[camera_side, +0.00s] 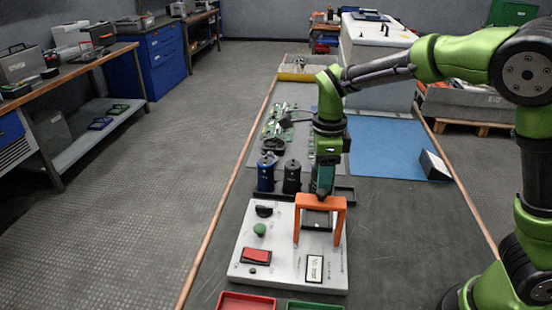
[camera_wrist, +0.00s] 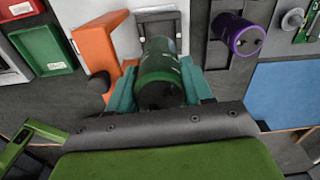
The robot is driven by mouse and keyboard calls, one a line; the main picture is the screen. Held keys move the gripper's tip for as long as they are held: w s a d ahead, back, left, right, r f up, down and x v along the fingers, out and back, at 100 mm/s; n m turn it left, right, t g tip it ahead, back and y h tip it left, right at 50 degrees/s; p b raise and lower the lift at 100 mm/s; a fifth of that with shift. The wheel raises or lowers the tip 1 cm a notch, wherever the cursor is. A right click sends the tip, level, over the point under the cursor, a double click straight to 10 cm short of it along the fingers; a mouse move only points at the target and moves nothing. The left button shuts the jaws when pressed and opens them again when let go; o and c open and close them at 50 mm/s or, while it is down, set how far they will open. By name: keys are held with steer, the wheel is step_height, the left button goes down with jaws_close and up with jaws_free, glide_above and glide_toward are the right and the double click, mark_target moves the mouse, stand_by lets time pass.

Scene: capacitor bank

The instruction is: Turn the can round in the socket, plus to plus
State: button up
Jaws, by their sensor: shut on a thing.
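A dark green can (camera_wrist: 160,65) is between the teal jaws of my gripper (camera_wrist: 158,90) in the wrist view. My gripper is shut on it. Small pale marks show on the can's side, but I cannot read a plus. In the side view my gripper (camera_side: 323,180) is just behind the orange bracket (camera_side: 321,202), and the jaws mostly hide the can. A dark-framed opening (camera_side: 317,220) is on the light panel (camera_side: 290,262), under the bracket. The frame also shows beyond the can in the wrist view (camera_wrist: 159,17). I cannot tell whether the can touches it.
A blue can (camera_side: 266,172) and a black can (camera_side: 292,177) stand behind the panel, left of my gripper. The panel carries a black knob (camera_side: 264,211), green knob (camera_side: 260,229), red switch (camera_side: 256,256) and meter (camera_side: 314,268). Red (camera_side: 247,302) and green (camera_side: 314,306) trays are in front.

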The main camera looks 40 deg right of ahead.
steer(key=m, duration=0.5)
steer(key=shift+w+r+m, duration=0.1)
steer(key=shift+r+m, duration=0.05)
steer(key=shift+m, duration=0.15)
steer(key=m, duration=0.3)
steer(key=shift+r+m, duration=0.15)
steer(key=shift+m, duration=0.45)
steer(key=shift+f, duration=2.6)
steer(key=shift+f, duration=1.05)
steer(key=o, duration=1.3)
steer(key=shift+o, duration=0.2)
